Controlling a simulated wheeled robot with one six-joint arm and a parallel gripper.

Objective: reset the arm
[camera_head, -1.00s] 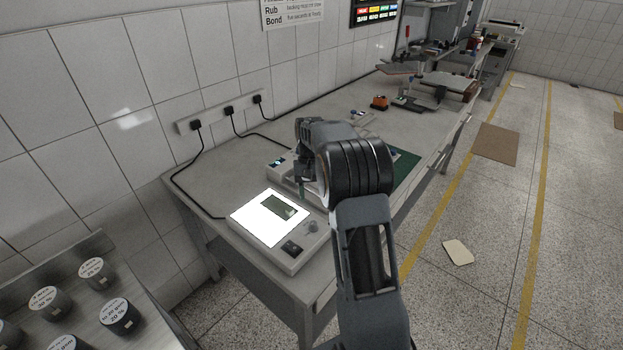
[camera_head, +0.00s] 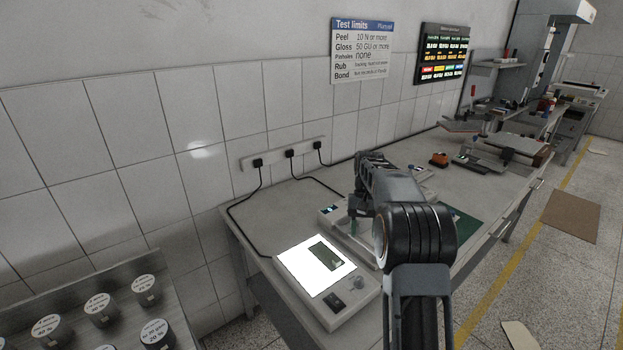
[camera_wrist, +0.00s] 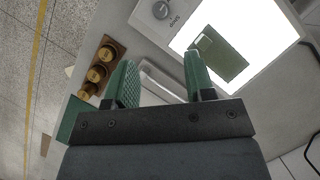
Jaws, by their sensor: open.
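My arm (camera_head: 420,235) reaches forward over the bench in the head view. My gripper (camera_wrist: 163,80) is open, with two green-padded fingers and nothing between them in the wrist view. In the head view it hangs just behind the light box (camera_head: 345,311), mostly hidden by my arm. The light box has a bright white panel, and a small dark grey-green piece (camera_head: 325,256) lies on that panel. The piece also shows in the wrist view (camera_wrist: 218,55), beyond the right finger and apart from it.
The grey bench (camera_head: 265,213) runs along a tiled wall with a socket strip (camera_head: 283,153). A pale device (camera_head: 331,212) stands behind the light box. Several brass-coloured round pieces (camera_wrist: 97,74) lie near a green mat (camera_wrist: 75,118). Several labelled jars (camera_head: 101,308) stand at lower left.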

